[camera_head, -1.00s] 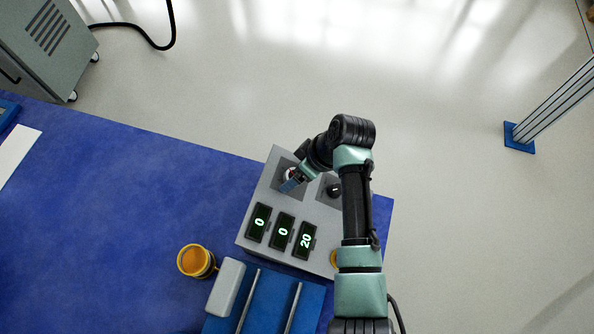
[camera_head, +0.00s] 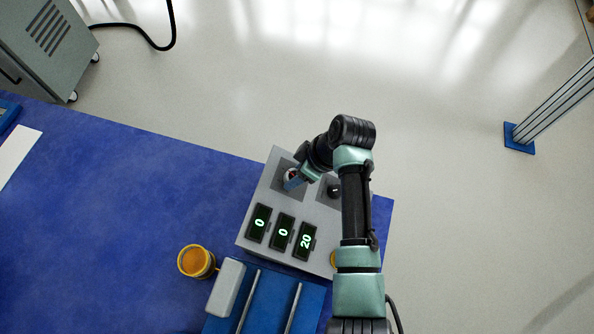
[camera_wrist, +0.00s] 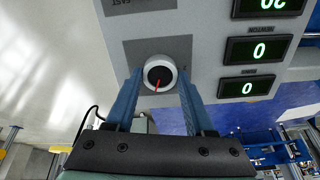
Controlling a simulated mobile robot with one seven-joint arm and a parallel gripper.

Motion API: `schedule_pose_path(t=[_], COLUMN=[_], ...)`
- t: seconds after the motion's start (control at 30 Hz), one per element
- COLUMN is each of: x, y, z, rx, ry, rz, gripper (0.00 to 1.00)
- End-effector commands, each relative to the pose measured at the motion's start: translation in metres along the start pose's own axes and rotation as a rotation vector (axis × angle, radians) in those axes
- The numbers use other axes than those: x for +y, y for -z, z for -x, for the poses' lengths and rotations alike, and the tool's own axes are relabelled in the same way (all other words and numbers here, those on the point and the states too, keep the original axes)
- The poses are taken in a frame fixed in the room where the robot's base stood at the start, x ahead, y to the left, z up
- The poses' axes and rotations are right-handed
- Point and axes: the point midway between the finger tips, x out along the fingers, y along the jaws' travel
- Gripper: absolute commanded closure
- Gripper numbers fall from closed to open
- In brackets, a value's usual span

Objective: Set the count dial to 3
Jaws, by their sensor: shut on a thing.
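A round silver dial with a dark face and a red pointer (camera_wrist: 159,74) sits between the blue fingers of my gripper (camera_wrist: 158,88) in the wrist view. The gripper is shut on it. In the head view my gripper (camera_head: 293,183) is at the dial (camera_head: 291,174) on the upper left of the grey control box (camera_head: 318,211), partly covering it. The box's green displays (camera_head: 282,231) read 0, 0 and 20. The dial's label cannot be read.
A second, dark knob (camera_head: 334,190) is close to the right, beside my arm. A yellow-rimmed cup (camera_head: 196,261) and a blue fixture with metal rods (camera_head: 268,302) stand near the box. The blue table (camera_head: 110,210) is mostly clear at left.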

Motion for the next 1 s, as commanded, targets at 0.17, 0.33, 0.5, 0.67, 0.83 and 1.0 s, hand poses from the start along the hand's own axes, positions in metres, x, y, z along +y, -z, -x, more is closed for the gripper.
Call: schedule_pose_path(t=[0.17,0.33,0.5,0.67,0.83,1.0], x=[-0.0004,-0.0006,-0.0007,-0.0008,-0.0007,-0.0006], y=[-0.0002,-0.0002,-0.0003,-0.0007,-0.0011,-0.001], z=[0.0001,-0.0003,-0.0006,-0.0007,-0.0005,-0.0004], rx=[-0.001,0.0,0.0,-0.001,-0.001,-0.001], ry=[0.005,0.01,0.014,0.018,0.022,0.024], rz=[0.146,0.307,0.467,0.606,0.73,0.82], gripper=[1.0,1.0,1.0,1.0,1.0,1.0])
